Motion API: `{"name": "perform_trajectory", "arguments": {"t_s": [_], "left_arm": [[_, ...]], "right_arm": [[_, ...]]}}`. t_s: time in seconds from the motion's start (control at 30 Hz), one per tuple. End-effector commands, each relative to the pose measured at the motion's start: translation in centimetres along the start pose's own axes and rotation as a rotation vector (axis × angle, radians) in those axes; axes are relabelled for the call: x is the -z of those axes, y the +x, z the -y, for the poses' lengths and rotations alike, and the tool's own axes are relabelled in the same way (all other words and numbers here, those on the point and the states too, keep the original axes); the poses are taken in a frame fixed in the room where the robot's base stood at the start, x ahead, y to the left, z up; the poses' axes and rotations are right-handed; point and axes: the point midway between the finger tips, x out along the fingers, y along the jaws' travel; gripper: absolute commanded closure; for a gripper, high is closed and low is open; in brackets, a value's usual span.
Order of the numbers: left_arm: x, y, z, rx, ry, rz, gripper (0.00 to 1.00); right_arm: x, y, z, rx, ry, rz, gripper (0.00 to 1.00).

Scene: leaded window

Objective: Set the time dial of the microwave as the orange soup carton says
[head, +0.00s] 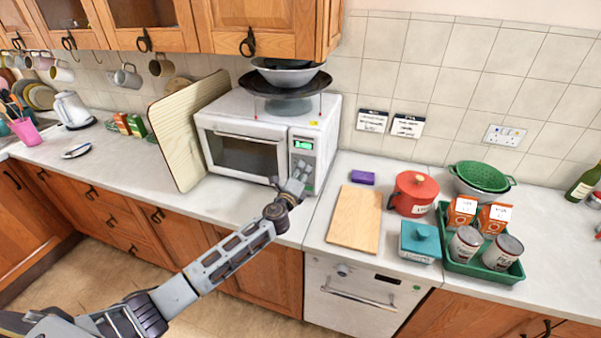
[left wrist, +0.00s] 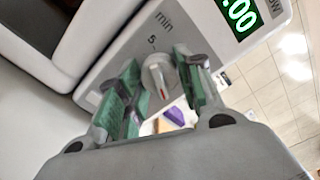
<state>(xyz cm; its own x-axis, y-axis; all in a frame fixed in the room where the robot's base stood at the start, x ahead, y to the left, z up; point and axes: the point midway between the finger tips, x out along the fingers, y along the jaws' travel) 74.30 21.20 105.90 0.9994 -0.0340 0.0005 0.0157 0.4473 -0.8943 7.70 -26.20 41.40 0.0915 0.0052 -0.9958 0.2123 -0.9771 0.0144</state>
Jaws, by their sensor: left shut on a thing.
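The white microwave (head: 225,110) stands on the counter against the tiled wall, its door shut. Its green lit display (head: 303,145) also shows in the left wrist view (left wrist: 239,14), reading "00" at the end. My left gripper (head: 296,180) is at the microwave's control panel. In the left wrist view its green-padded fingers (left wrist: 160,88) are shut on the white dial (left wrist: 156,74), which has a red mark; "min" and "5" are printed beside it. Two orange cartons (head: 462,207) (head: 493,214) stand in a green tray at right; their print is too small to read. My right gripper is out of view.
Bowls and a dark plate (head: 290,82) are stacked on the microwave. A ridged board (head: 180,135) leans at its left. A wooden board (head: 355,220), red pot (head: 413,194) and teal box (head: 420,241) are right. The green tray (head: 470,268) also holds tins. Counter left of the microwave is partly clear.

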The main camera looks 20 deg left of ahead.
Motion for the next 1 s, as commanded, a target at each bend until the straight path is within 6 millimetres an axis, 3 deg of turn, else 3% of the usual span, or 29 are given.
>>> {"name": "perform_trajectory", "arguments": {"t_s": [0.6,0.63,0.77,1.0], "left_arm": [[0.22,-0.06,-0.13,-0.001,0.060,-0.003,0.88],[0.22,-0.06,-0.13,-0.001,0.060,-0.003,0.61],[0.18,-0.05,-0.11,-0.001,0.060,-0.003,0.44],[0.09,-0.02,-0.06,-0.001,0.059,-0.001,0.42]], "right_arm": [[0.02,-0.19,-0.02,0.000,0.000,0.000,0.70],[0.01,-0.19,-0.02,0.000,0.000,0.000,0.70],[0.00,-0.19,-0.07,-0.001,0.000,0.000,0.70],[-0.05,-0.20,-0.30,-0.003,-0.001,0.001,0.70]]}}
